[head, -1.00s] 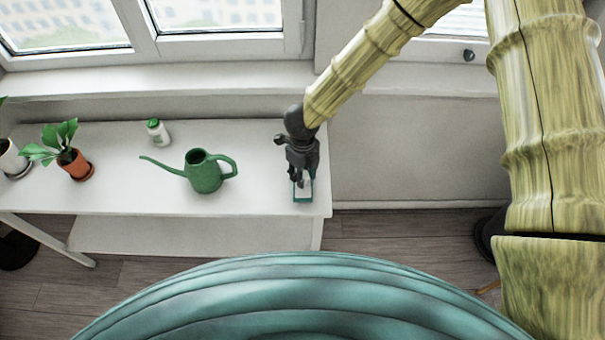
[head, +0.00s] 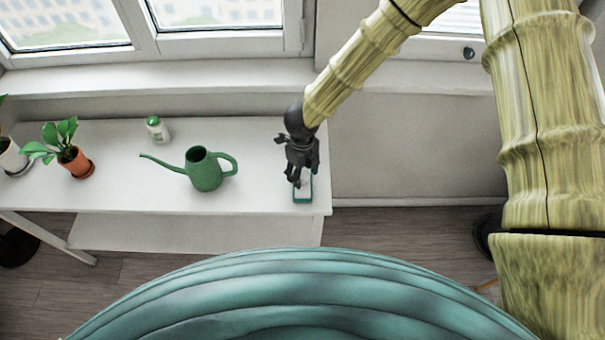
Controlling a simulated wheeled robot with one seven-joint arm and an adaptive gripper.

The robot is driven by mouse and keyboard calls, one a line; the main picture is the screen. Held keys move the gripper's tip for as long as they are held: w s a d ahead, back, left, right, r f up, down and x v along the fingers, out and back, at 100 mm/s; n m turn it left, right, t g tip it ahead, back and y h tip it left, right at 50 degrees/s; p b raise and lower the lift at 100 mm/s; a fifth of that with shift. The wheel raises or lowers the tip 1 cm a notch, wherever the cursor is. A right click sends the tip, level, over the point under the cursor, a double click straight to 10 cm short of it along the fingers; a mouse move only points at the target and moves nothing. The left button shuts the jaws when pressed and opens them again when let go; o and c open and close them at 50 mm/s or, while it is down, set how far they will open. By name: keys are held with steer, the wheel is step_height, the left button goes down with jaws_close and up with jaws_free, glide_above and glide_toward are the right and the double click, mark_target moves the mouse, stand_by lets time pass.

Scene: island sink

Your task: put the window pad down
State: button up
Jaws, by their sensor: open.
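The window pad (head: 303,193) is a small teal and white block. It lies on the right end of the white table (head: 255,192), near the front right corner. My gripper (head: 296,178) is dark grey and points down just above the pad's back part. Its fingers are open, and the pad rests on the tabletop below them. The gripper hides part of the pad's far end, and I cannot tell whether a finger still touches it.
A green watering can (head: 205,171) stands left of my gripper. A white bottle with a green cap (head: 157,130) and a plant in an orange pot (head: 75,162) are farther left. The window sill (head: 200,78) runs behind the table. Bare tabletop lies between can and pad.

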mark_target(303, 174)
step_height(303, 174, up, 11)
steer(key=b, duration=0.2)
steer(key=shift+b, duration=0.35)
steer(key=s+d+f+n+t+h, duration=0.1)
steer(key=s+d+f+n, duration=0.4)
steer(key=d+f+n, duration=0.3)
steer(key=s+d+f+n+t+h, duration=0.1)
steer(key=s+d+f+n, duration=0.5)
steer(key=f, duration=0.5)
steer(key=s+d+f+n, duration=0.2)
steer(key=s+d+n, duration=0.1)
steer(key=s, duration=0.3)
steer(key=s+d+f+n+g+y, duration=0.1)
steer(key=s+d+n, duration=0.1)
steer(key=s+n, duration=0.3)
steer(key=s+d+f+n+g+y, duration=0.1)
steer(key=s+d+f+n, duration=0.1)
steer(key=s, duration=0.6)
steer(key=d+n, duration=0.1)
steer(key=n, duration=0.1)
steer(key=shift+d+f+n, duration=0.3)
steer(key=shift+d, duration=0.05)
steer(key=shift+w, duration=0.1)
